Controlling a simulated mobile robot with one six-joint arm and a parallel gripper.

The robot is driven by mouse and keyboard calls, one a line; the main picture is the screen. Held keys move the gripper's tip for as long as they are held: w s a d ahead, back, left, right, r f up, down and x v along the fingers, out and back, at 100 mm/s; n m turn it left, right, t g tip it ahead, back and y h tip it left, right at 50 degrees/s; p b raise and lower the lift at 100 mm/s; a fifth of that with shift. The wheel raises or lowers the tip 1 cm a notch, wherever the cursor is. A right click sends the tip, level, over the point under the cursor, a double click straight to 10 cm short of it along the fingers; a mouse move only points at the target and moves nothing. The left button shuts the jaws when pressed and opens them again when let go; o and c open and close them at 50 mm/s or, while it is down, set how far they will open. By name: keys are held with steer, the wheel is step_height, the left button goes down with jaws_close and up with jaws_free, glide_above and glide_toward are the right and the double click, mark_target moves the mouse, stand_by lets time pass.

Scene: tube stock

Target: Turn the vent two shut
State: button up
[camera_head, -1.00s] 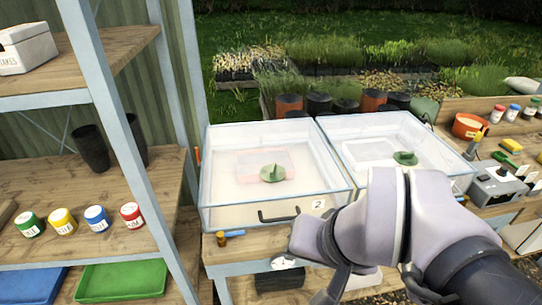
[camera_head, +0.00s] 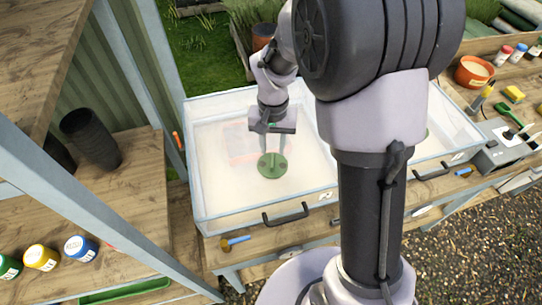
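The vent two is a round green disc with a raised grip (camera_head: 272,169) on the clear lid of the left propagator box (camera_head: 215,218), which bears a "2" label partly seen at its front. My gripper (camera_head: 272,152) points down right over this vent. Its two pale fingertips are at the far side of the disc, close to the raised grip. I cannot tell whether they touch it or are closed on it. The fingers and palm hide part of the vent's far side.
A second clear box (camera_head: 438,158) stands to the right, mostly behind my arm. A black handle (camera_head: 286,215) is on the left box's front. A shelf rack (camera_head: 60,190) with black pots (camera_head: 92,138) stands close on the left. A grey control box (camera_head: 503,148) is at the right.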

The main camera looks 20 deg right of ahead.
mark_target(272, 160)
step_height(272, 160, down, 6)
steer(key=shift+r+b, duration=0.2)
steer(key=shift+b, duration=0.35)
steer(key=shift+s, duration=0.1)
jaws_close()
